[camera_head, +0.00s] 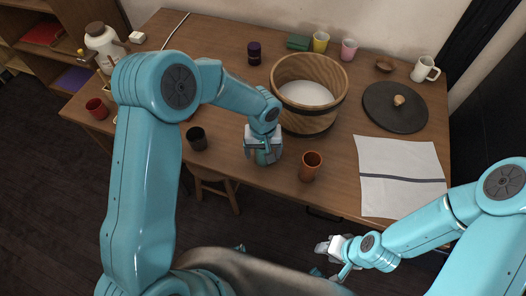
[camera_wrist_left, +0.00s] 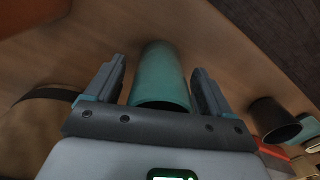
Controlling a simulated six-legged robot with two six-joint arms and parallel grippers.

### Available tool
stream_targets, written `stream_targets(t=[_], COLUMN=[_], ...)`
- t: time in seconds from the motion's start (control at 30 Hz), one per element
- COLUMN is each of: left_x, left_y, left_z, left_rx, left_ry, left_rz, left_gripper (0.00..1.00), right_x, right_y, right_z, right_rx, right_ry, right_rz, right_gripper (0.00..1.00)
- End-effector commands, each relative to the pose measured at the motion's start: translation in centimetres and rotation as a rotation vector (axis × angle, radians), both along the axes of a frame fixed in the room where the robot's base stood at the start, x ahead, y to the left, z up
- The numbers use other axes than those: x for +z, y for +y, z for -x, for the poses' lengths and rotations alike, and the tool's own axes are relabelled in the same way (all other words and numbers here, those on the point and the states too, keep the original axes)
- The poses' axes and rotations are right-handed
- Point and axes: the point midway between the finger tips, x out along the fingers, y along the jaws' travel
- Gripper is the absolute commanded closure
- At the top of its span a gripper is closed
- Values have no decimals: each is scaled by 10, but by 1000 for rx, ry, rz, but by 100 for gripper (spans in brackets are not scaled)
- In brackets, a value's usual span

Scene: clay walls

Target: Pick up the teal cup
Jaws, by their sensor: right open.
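The teal cup (camera_wrist_left: 160,75) shows in the left wrist view on the wooden table (camera_wrist_left: 215,45). It sits between the two dark fingers of my left gripper (camera_wrist_left: 160,88), with a visible gap on each side. My left gripper (camera_head: 262,152) is open around the cup, low over the front of the table. In the head view it covers most of the cup. My right gripper (camera_head: 335,249) is open and empty, in front of the table's front edge at the lower right, away from the cup.
A wooden tub (camera_head: 309,115) stands just behind my left gripper. A black cup (camera_head: 197,139) is to its left and a brown cup (camera_head: 311,167) to its right. A white cloth (camera_head: 400,165) and a dark round lid (camera_head: 396,115) lie on the right. A red cup (camera_head: 97,109) stands far left.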

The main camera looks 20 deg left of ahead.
Motion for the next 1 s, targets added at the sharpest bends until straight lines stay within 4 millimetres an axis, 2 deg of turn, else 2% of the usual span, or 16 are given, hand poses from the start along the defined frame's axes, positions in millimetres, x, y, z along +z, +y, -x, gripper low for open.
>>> stream_targets(t=[0.03, 0.17, 0.2, 0.47, 0.67, 0.87, 1.0], left_x=[0, 0, 0, 2, 18, 65, 111], left_y=[0, 0, 0, 0, 0, 0, 0], left_z=[0, 0, 0, 0, -1, -1, -1], left_rx=[0, 0, 0, 0, 0, 0, 0], left_ry=[0, 0, 0, 0, -4, -8, -9], left_rz=[0, 0, 0, 0, 0, 2, 1], left_gripper=[31, 73, 79, 79, 79, 79, 79], right_x=[0, 0, 0, 0, 0, -1, -1], right_y=[0, 0, 0, 0, 0, 0, 0], right_z=[0, 0, 0, 0, 0, 0, 0], right_rx=[0, 0, 0, 0, 0, 0, 0], right_ry=[0, 0, 0, 0, 0, 0, 0], right_rz=[0, 0, 0, 0, 0, 0, 0], right_gripper=[57, 57, 57, 57, 57, 57, 57])
